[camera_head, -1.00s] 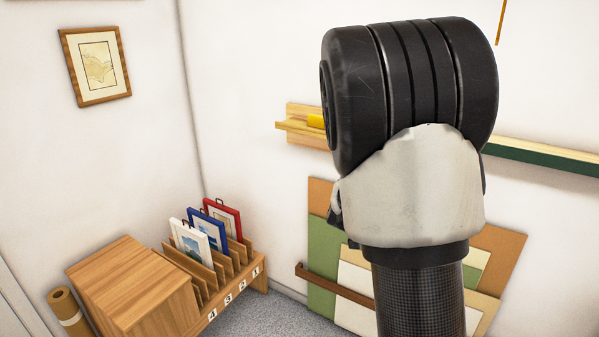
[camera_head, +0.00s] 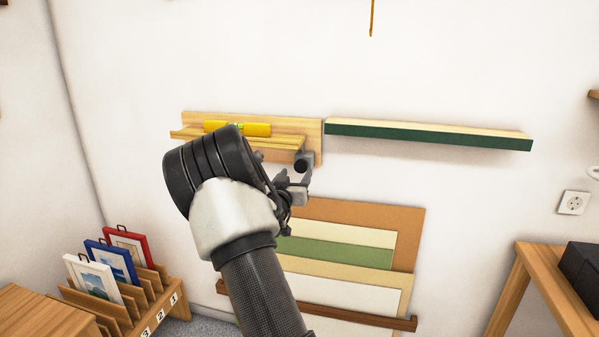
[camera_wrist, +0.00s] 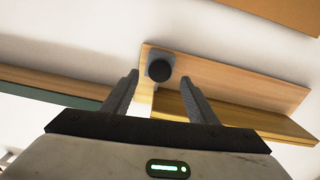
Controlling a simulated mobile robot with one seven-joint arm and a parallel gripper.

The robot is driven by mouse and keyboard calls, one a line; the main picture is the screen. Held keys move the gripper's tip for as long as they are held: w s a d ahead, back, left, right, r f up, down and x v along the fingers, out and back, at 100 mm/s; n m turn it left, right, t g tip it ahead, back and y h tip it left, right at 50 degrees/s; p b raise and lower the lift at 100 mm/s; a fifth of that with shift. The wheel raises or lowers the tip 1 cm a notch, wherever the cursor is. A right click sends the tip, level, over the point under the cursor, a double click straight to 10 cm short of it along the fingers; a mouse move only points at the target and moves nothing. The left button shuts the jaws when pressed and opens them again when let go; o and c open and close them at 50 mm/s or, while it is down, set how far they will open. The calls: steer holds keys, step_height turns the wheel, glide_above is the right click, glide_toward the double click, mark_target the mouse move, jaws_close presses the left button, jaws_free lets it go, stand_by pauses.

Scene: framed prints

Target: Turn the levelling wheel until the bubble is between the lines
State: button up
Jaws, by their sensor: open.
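A yellow spirit level (camera_head: 238,129) lies on a wooden wall ledge (camera_head: 190,133) in the head view. Its vial shows as a small greenish patch; the bubble is too small to read. The dark round levelling wheel (camera_head: 302,163) sits under the right end of the ledge. In the wrist view the wheel (camera_wrist: 160,70) is a black knob on a grey mount, beyond my fingertips. My gripper (camera_wrist: 160,88) is open and empty, its fingers apart with the wheel roughly between and past them. In the head view my gripper (camera_head: 301,184) is just below the wheel.
A green-fronted shelf (camera_head: 430,134) is on the wall right of the ledge. Boards (camera_head: 400,232) lean in a rack below. A slotted stand (camera_head: 150,300) with framed prints is at the lower left. A wooden table (camera_head: 545,290) is at the right.

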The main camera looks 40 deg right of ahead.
mark_target(300, 168)
steer(key=x, duration=0.5)
steer(key=shift+w+d, duration=0.2)
steer(key=shift+d, duration=0.1)
steer(key=c, duration=1.1)
steer(key=shift+o, duration=0.2)
steer(key=shift+f+m+b, duration=0.25)
steer(key=shift+m+b, duration=0.15)
steer(key=shift+b, duration=0.75)
steer(key=shift+m+b, duration=0.4)
steer(key=shift+b, duration=0.15)
steer(key=shift+r+m, duration=0.2)
steer(key=shift+m, duration=0.2)
steer(key=o, duration=1.1)
steer(key=shift+c, duration=0.2)
